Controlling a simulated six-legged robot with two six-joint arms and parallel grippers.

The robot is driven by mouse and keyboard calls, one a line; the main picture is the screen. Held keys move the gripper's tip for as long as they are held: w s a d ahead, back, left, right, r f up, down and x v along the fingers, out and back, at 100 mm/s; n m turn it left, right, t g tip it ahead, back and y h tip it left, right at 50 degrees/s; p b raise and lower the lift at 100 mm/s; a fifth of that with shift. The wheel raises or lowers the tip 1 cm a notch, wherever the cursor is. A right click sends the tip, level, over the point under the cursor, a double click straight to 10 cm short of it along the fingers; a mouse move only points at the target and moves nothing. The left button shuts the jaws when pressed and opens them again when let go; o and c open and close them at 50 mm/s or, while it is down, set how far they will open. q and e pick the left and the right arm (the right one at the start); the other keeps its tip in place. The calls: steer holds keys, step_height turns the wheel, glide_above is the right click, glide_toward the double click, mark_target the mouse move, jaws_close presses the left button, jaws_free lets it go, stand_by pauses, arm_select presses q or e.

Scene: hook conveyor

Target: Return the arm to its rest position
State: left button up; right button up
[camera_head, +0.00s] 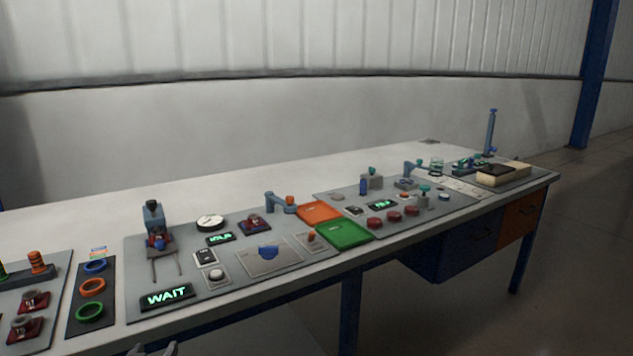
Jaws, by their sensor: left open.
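My left gripper (155,348) shows only at the bottom edge of the head view, just in front of the table's near edge and below the lit WAIT display (167,297). Only its finger tips are in the picture; they are apart with nothing seen between them. The rest of the left arm is cut off by the frame. My right gripper is not in view.
A long white table (200,192) runs from lower left to right. Its panels hold a blue-grey device (153,222), colored rings (92,287), an orange tray (320,212), a green tray (343,234) and red buttons. The table's back strip is bare.

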arm_select(q)
steer(key=s+d+f+g+h, duration=0.25)
steer(key=s+d+f, duration=0.2)
steer(key=f, duration=0.45)
steer(key=s+d+f+m+g+h, duration=0.1)
steer(key=s+d+f+g, duration=0.35)
steer(key=f, duration=0.45)
steer(key=s+d+f+g+h, duration=0.2)
steer(key=s+d+f, duration=0.3)
steer(key=f, duration=0.5)
steer(key=s+d+f+g, duration=0.4)
steer(key=s+d, duration=0.1)
steer(key=s, duration=0.5)
step_height(320, 180, up, 13)
steer(key=s+n+g+h+p, duration=0.1)
steer(key=p, duration=1.2)
steer(key=shift+s+r, duration=0.15)
